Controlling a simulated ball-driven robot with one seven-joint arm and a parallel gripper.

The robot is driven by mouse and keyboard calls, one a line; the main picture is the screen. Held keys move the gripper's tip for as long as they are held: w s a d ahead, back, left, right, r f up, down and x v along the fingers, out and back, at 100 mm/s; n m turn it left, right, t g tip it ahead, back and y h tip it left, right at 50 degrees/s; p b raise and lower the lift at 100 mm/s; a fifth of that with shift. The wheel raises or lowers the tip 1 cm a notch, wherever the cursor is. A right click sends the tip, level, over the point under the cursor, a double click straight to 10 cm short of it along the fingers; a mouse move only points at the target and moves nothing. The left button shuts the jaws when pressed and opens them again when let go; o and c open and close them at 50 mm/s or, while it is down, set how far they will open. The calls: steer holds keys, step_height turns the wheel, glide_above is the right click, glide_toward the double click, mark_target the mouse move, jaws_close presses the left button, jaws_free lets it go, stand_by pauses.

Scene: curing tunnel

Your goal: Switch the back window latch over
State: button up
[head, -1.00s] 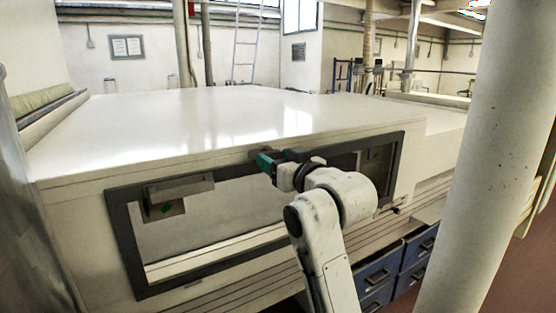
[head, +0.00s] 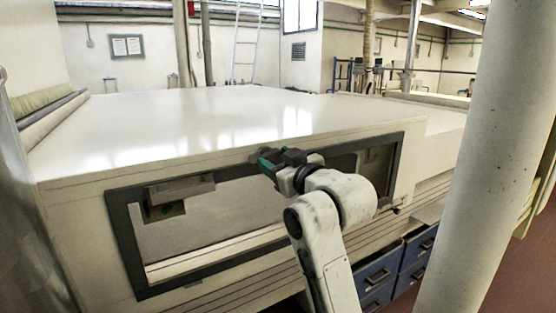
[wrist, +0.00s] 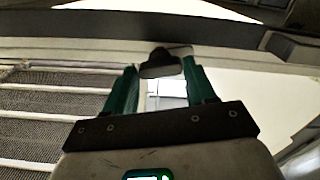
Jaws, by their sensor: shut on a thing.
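The window (head: 125,240) is a long opening with a dark frame in the side of the pale tunnel housing. The latch (wrist: 160,64) is a small dark piece at the window's top rail, between my fingertips in the wrist view. My gripper (head: 264,162) has green fingers and reaches the middle of the top rail. In the wrist view my gripper (wrist: 161,72) is shut on the latch. In the head view the fingers and wrist hide most of the latch, and I cannot tell which way it is turned.
The housing's broad white top (head: 215,115) is clear. A box-like fitting (head: 182,189) sits inside the window's upper left. Blue drawers (head: 380,272) are below right. A thick pale post (head: 485,160) stands close on the right. The wrist view shows a ribbed surface (wrist: 50,105) at left.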

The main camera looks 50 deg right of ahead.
steer(key=n, duration=0.3)
steer(key=shift+n, duration=0.3)
steer(key=n, duration=0.3)
steer(key=shift+n, duration=0.3)
steer(key=n, duration=0.3)
steer(key=shift+n, duration=0.4)
steer(key=shift+n+b, duration=0.45)
steer(key=shift+n, duration=1.45)
steer(key=o, duration=1)
steer(key=shift+o, duration=0.2)
